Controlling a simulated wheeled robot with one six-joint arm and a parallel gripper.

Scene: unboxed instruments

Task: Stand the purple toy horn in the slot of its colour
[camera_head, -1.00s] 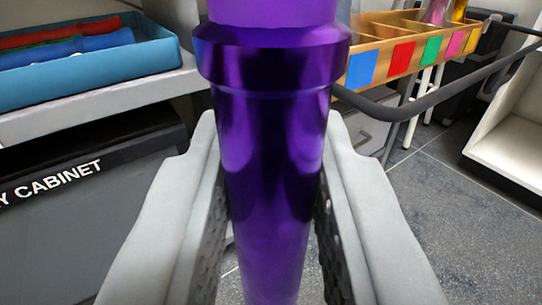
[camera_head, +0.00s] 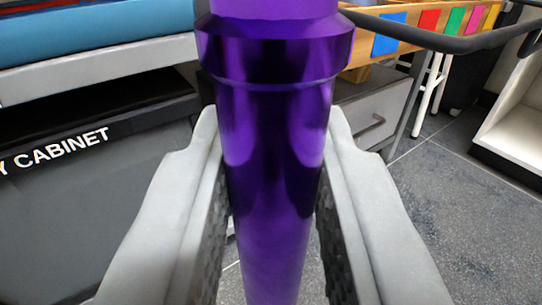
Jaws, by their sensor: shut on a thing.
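The purple toy horn (camera_head: 275,150) is a shiny metallic tube with a wider collar near its top. It stands upright close to the camera, and its upper and lower ends run out of the picture. My gripper (camera_head: 272,225) is shut on the horn's tube below the collar, one grey finger on each side. The wooden slot rack (camera_head: 365,30) is behind at the top right, apart from the horn. Its front shows blue, red, green, pink and yellow patches. Its slots are out of view, and no purple patch shows.
A blue tray (camera_head: 100,37) lies on a grey shelf (camera_head: 110,62) at the upper left, above a dark cabinet (camera_head: 90,190). A black rail (camera_head: 450,42) runs in front of the rack. A grey drawer (camera_head: 370,115) and white shelf unit (camera_head: 515,125) flank open floor (camera_head: 440,210).

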